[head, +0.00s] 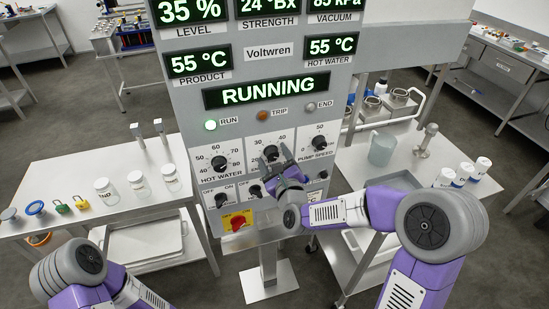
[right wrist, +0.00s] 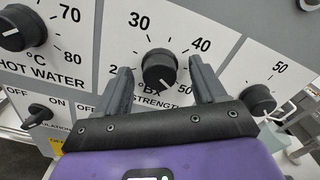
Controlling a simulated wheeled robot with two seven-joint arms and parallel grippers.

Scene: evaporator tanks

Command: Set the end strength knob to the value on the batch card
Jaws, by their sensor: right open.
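The strength knob (right wrist: 160,68) is a black round dial on the grey panel, marked °Bx, with 30 and 40 printed above it. Its white mark sits on the lower part of its face; the exact value is unclear. It also shows in the head view (head: 271,153), partly behind my gripper. My right gripper (right wrist: 158,70) is open, with one finger on each side of the knob; I cannot tell whether they touch it. It shows in the head view (head: 279,155) in front of the panel. My left gripper is out of view. I see no readable batch card.
The hot water knob (head: 219,163) and pump speed knob (head: 319,143) flank it closely. Below are switches and a red knob on yellow (head: 238,222). The strength display (head: 267,7) reads 24 °Bx. Side tables hold jars (head: 138,184), padlocks, a jug (head: 382,148) and white containers.

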